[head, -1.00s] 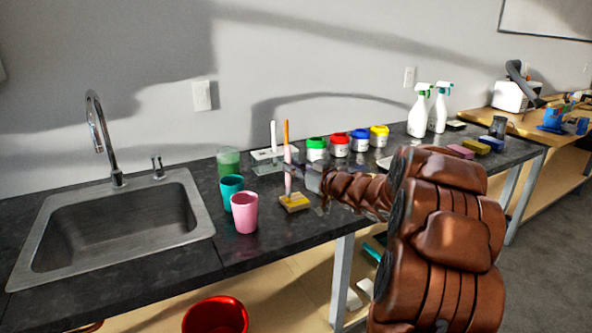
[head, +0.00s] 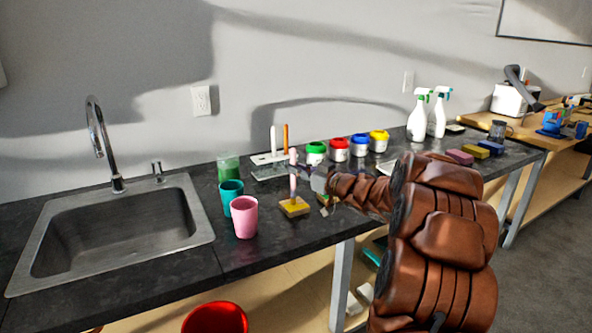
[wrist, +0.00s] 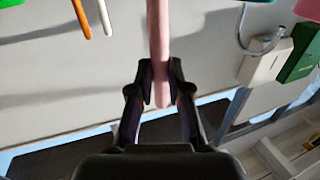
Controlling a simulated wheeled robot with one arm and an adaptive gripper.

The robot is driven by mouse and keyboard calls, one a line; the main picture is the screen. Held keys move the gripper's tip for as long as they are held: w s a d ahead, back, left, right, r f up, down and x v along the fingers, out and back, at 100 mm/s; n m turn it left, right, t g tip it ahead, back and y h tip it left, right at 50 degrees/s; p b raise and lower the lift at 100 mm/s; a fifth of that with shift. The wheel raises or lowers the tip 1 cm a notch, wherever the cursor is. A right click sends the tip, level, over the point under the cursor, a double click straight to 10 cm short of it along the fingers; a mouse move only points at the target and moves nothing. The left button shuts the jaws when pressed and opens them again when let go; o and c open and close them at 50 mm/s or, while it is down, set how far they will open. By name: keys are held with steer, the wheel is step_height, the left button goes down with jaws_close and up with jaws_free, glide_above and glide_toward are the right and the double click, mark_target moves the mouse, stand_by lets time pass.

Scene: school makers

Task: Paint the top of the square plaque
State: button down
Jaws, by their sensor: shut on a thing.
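My gripper (head: 304,172) is shut on a pink-handled brush (head: 293,182), held roughly upright. In the wrist view the pink handle (wrist: 159,45) runs between my two fingers (wrist: 160,84). The square plaque (head: 294,210) lies flat near the front of the dark counter, with yellow on its top. The brush's lower end is right over the plaque; I cannot tell whether it touches. My gripper is above the plaque and slightly to its right.
A pink cup (head: 244,217) and a teal cup (head: 230,194) stand left of the plaque. Behind are a brush holder (head: 269,172) and several paint jars, including a green-lidded one (head: 315,153). A sink (head: 115,236) is at left. Small items lie just right of the plaque.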

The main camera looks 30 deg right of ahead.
step_height(320, 180, up, 7)
steer(key=w+a+p, duration=0.2)
steer(key=p, duration=0.7)
steer(key=shift+w, duration=0.2)
stand_by(3.2)
steer(key=shift+a+r, duration=0.1)
stand_by(0.7)
